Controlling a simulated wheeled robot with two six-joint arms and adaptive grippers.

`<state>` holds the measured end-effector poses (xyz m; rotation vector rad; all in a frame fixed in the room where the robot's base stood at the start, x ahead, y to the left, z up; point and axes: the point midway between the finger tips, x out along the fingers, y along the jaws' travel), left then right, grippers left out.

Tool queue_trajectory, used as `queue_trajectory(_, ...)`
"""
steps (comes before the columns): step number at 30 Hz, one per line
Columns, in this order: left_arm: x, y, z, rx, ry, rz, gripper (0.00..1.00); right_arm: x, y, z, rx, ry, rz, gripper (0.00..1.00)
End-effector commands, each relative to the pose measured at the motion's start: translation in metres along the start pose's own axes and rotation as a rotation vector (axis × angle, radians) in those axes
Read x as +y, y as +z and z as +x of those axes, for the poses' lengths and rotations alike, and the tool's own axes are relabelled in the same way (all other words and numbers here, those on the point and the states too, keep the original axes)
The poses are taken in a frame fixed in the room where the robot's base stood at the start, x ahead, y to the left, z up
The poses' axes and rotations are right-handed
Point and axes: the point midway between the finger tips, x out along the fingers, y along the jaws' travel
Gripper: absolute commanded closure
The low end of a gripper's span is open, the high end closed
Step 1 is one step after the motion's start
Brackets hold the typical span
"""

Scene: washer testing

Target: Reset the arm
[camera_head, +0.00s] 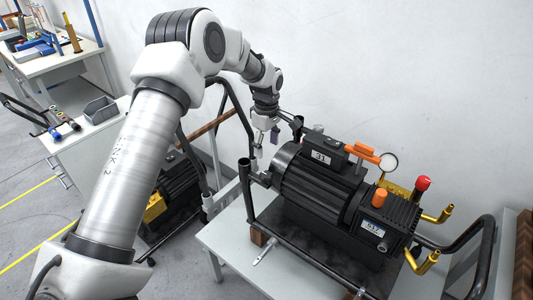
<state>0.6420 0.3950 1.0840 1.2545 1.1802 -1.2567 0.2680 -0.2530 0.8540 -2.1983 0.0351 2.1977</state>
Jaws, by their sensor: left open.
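My left arm comes in from the lower left, rises and bends over toward the middle of the view. My left gripper (265,137) points down at the left end of a black motor-driven pump (305,188), close to its frame. The gripper is small in the picture, with its jaws open; I see nothing held in it. Whether it touches the pump or its frame cannot be told. My right gripper is not in view.
The pump has an orange handle (361,151), a round gauge (388,162), a red knob (423,183) and brass pipes, inside a black tube frame on a white table (228,238). A second pump (180,187) stands lower left. A wall is behind.

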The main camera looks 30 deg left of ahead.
Motion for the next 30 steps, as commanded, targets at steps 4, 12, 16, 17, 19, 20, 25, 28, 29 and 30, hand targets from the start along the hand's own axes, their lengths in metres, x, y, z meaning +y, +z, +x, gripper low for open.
queue_trajectory(4, 0.0, 0.0, 0.0, 0.0, -0.001, 0.0, 0.31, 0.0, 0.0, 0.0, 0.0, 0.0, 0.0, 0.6)
queue_trajectory(12, 0.0, 0.0, 0.001, 0.0, -0.001, 0.0, 0.31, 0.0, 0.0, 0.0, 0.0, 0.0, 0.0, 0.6)
queue_trajectory(16, -0.006, 0.009, 0.025, -0.005, -0.005, 0.052, 0.31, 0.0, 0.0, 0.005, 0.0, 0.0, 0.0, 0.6)
queue_trajectory(17, -0.01, 0.014, 0.038, -0.009, -0.006, 0.084, 0.31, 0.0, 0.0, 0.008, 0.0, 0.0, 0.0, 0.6)
queue_trajectory(19, -0.024, 0.032, 0.079, -0.018, -0.006, 0.189, 0.31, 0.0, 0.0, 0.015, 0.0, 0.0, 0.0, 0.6)
queue_trajectory(20, -0.033, 0.041, 0.1, -0.023, -0.006, 0.246, 0.31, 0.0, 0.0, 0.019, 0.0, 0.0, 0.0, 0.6)
queue_trajectory(25, -0.115, 0.098, 0.22, -0.05, 0.007, 0.62, 0.31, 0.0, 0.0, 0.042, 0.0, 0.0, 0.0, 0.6)
queue_trajectory(28, -0.184, 0.127, 0.275, -0.057, 0.013, 0.851, 0.31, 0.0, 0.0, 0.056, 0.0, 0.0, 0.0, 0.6)
queue_trajectory(29, -0.206, 0.135, 0.288, -0.055, 0.014, 0.924, 0.31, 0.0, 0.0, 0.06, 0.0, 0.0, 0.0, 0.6)
queue_trajectory(30, -0.237, 0.143, 0.302, -0.053, 0.014, 1.018, 0.31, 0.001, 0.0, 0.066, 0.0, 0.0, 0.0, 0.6)
